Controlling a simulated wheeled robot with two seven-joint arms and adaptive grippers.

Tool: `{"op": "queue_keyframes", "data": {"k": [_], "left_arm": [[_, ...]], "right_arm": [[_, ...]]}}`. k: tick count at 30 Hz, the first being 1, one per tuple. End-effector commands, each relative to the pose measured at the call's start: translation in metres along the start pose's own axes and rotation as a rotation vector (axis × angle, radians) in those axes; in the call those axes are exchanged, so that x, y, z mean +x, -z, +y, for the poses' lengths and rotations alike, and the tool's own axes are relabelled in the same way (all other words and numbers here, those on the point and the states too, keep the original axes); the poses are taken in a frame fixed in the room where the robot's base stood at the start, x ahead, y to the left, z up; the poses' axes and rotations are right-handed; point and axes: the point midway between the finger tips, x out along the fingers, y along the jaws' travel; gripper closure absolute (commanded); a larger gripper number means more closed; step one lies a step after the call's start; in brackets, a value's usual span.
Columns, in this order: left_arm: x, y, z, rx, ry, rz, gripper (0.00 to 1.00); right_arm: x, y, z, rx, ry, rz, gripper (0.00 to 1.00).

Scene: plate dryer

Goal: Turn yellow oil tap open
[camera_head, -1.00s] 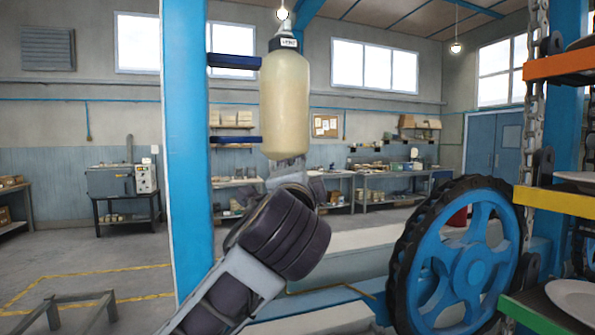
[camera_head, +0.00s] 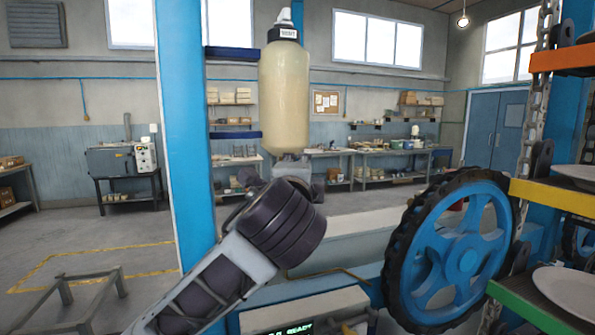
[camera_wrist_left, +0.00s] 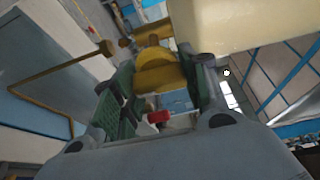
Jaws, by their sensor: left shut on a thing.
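The cream oil bottle (camera_head: 284,95) with a dark collar and white top stands upright beside the blue post. My left gripper (camera_head: 291,170) is directly below the bottle, its fingers mostly hidden by my wrist. In the left wrist view, the yellow tap (camera_wrist_left: 160,74) lies between the two green-padded fingers of my left gripper (camera_wrist_left: 158,95), which are shut on it. A small red part (camera_wrist_left: 158,116) shows between the fingers. The bottle's lower end (camera_wrist_left: 240,22) is close beside the tap. The tap is hidden in the head view. My right gripper is not in view.
A blue post (camera_head: 186,130) with dark blue brackets stands left of the bottle. A large blue wheel with a black toothed rim (camera_head: 455,258) is at the right, beside a chain and plate racks (camera_head: 548,195). A lit display (camera_head: 290,328) is at the bottom.

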Motion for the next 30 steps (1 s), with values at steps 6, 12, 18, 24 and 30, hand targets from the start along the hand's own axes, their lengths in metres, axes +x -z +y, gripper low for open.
{"op": "queue_keyframes", "data": {"k": [6, 12, 18, 24, 30], "left_arm": [[0.0, 0.0009, 0.002, 0.007, -0.004, 0.002, 0.8], [0.0, 0.001, 0.0021, 0.007, -0.004, 0.002, 0.53], [0.0, 0.0006, 0.0013, 0.005, -0.003, 0.001, 0.34], [0.0, 0.0003, 0.0007, 0.004, -0.002, 0.0, 0.34], [-0.003, 0.0005, 0.0003, 0.004, -0.001, 0.001, 0.34]], "right_arm": [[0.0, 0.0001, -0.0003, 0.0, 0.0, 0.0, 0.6], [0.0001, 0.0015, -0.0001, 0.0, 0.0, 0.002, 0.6], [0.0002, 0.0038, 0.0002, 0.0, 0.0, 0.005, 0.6], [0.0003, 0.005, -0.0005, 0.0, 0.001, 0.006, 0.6], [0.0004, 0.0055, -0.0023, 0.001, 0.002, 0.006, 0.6]]}}
